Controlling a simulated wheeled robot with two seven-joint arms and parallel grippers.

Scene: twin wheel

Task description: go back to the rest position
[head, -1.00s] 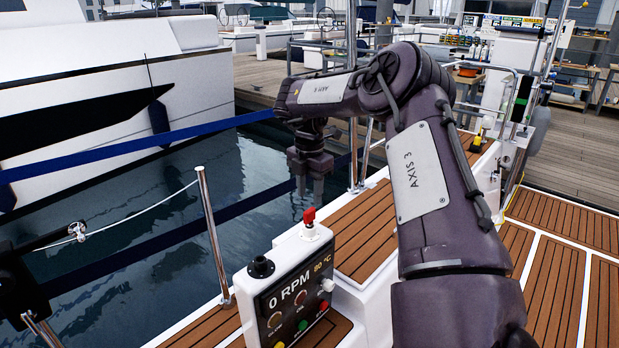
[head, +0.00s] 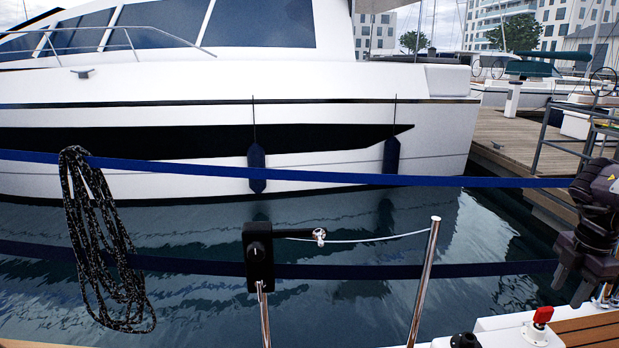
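My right gripper (head: 571,287) shows at the right edge of the head view, pointing down. Its two fingers are apart with nothing between them. It hangs over the water side, above and to the right of a red-topped lever (head: 542,318) on the white console, whose top only just shows at the bottom. Most of my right arm is cut off by the right edge. My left arm and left gripper are not in view.
A coiled dark rope (head: 105,240) hangs on the upper blue line (head: 330,176). A black control box (head: 258,257) stands on a metal post, with a steel stanchion (head: 424,280) to its right. Beyond lie open water and a white yacht (head: 330,85) with two dark fenders.

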